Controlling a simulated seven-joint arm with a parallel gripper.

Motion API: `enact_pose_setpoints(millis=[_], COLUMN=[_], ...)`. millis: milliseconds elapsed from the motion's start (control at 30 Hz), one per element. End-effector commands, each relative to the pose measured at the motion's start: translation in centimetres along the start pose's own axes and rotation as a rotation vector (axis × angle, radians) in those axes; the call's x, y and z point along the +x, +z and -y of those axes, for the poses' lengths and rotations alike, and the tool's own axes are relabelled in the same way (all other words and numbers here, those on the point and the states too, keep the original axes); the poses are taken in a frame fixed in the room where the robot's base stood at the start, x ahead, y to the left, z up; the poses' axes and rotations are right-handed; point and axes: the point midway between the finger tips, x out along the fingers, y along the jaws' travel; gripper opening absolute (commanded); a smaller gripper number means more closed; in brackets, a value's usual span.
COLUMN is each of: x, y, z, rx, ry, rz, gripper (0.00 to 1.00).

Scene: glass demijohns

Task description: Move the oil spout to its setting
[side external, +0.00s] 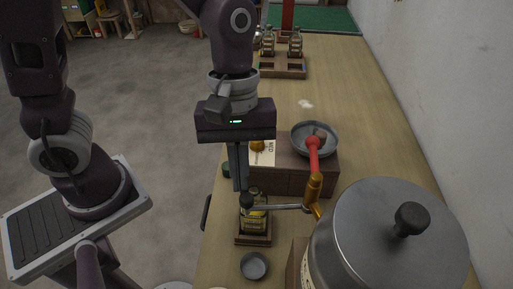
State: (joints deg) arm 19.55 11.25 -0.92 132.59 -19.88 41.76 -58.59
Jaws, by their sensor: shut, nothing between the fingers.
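The oil spout appears to be the thin grey horizontal tube (280,207), joined at its right end to a brass-coloured upright fitting (312,193) beside a large metal drum (385,235). Its left end reaches over or beside a small oil bottle (254,218) with a yellow label, standing in a wooden holder (254,239). My gripper (240,187) points down with its fingers shut and empty. Its fingertips are just above and left of the spout's left end in the picture; I cannot tell whether they touch. The fingers and a dark part hide some of the bottle's top.
A grey pan (315,140) with a red handle rests on a wooden block (290,180) behind the spout. A small grey dish (254,265) sits in front of the bottle. A rack with glass bottles (283,70) stands far back. The middle bench top is mostly clear.

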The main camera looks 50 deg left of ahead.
Motion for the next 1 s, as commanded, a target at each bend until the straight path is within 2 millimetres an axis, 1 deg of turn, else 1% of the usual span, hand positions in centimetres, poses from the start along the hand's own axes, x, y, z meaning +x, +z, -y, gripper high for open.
enact_pose_setpoints(millis=[200, 500, 700, 1000], x=[0.5, 1.0, 1.1, 1.2], y=[2.1, 4.0, 4.6, 5.0], z=[0.4, 0.4, 0.3, 0.3], rx=[0.005, 0.004, 0.004, 0.004], ry=[-0.001, -0.001, -0.001, -0.001], rz=[0.000, 0.000, 0.000, 0.001], gripper=[0.00, 0.00, 0.00, 0.00])
